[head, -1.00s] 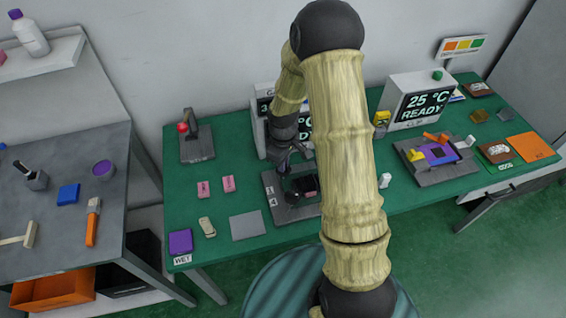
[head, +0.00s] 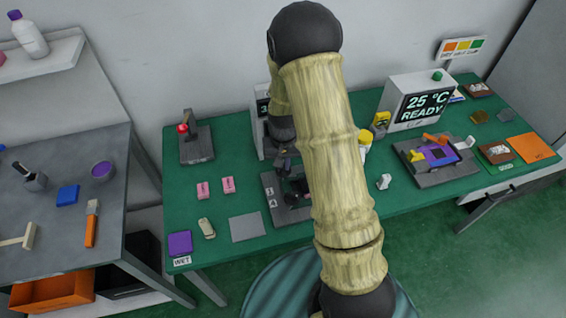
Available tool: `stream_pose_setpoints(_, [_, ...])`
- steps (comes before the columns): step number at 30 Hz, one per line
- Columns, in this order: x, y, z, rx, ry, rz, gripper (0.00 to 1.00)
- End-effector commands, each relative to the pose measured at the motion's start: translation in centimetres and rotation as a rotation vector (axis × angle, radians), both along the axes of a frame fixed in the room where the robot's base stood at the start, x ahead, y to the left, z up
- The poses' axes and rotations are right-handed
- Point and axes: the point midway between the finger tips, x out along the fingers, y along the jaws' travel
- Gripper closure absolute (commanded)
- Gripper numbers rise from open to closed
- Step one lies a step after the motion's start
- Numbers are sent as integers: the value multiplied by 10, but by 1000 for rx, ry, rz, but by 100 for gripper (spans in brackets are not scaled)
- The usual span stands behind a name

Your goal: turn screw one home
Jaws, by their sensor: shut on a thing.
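My gripper (head: 284,170) is in the head view, pointing down over a dark grey fixture plate (head: 272,201) near the middle of the green table. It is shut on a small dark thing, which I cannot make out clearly. The plate carries small light markings on its left side and a dark block (head: 296,199) with a trace of red. My forearm covers the plate's right part. I cannot pick out screw one, and whether the gripper touches it is hidden.
A grey display box (head: 262,108) stands close behind my gripper, mostly covered by my arm. Pink blocks (head: 203,190) and a grey pad (head: 246,227) lie to the left. A lever fixture (head: 195,140) stands back left. A purple-topped fixture (head: 436,157) is at right.

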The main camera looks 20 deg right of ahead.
Motion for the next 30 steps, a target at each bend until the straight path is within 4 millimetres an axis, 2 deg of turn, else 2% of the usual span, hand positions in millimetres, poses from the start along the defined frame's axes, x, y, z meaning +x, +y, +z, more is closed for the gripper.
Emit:
stream_pose_setpoints(9, [0, 0, 1, -1, 1, -296, 100])
stream_pose_setpoints(18, [-1, 1, 1, 0, 3, -517, 100])
stream_pose_setpoints(30, [-1, 1, 0, 1, 3, -620, 100])
